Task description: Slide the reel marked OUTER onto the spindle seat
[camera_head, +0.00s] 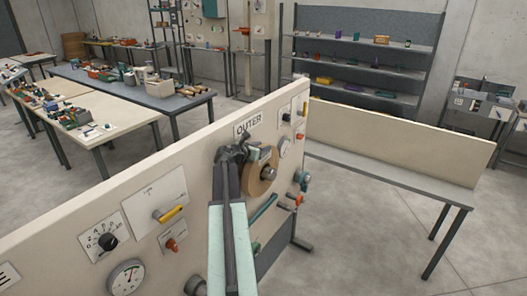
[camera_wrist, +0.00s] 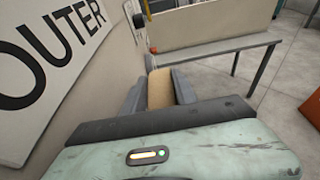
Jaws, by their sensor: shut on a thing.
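The reel (camera_head: 258,184) is a tan disc at the cream panel, just below the OUTER sign (camera_head: 248,123). A round grey hub or spindle end (camera_head: 269,172) shows at its middle; I cannot tell how far the reel sits on a spindle seat. My gripper (camera_head: 256,152) is at the reel's upper left edge, shut on it. In the wrist view the tan reel rim (camera_wrist: 160,88) lies between the two grey fingers (camera_wrist: 160,95). The sign also fills the left of the wrist view (camera_wrist: 50,62). No marking is readable on the reel itself.
The panel (camera_head: 190,128) carries a dial (camera_head: 127,277), a yellow handle (camera_head: 170,213), a gauge (camera_head: 285,147) and a teal bar (camera_head: 263,209) close below the reel. A grey-topped table (camera_head: 400,182) stands to the right. Open floor lies at the lower right.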

